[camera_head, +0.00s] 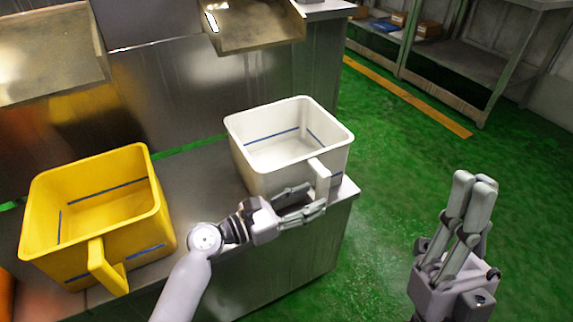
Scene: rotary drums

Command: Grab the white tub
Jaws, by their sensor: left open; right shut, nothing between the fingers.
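The white tub (238,152) stands upright on the metal counter, near its right end. It looks empty, has blue lines on its inner walls and a white handle (320,178) on the front. My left gripper (306,203) is at the tub's front, with its open fingers beside the lower part of the handle. I cannot tell whether the fingers touch the handle. My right gripper (473,184) is shut and empty, pointing up over the green floor, well to the right of the tub.
A yellow tub (62,195) with a front handle stands on the counter (196,178) at the left. Metal chutes (252,25) overhang the back. Shelves (450,75) with boxes stand at the far right. The green floor (385,150) right of the counter is clear.

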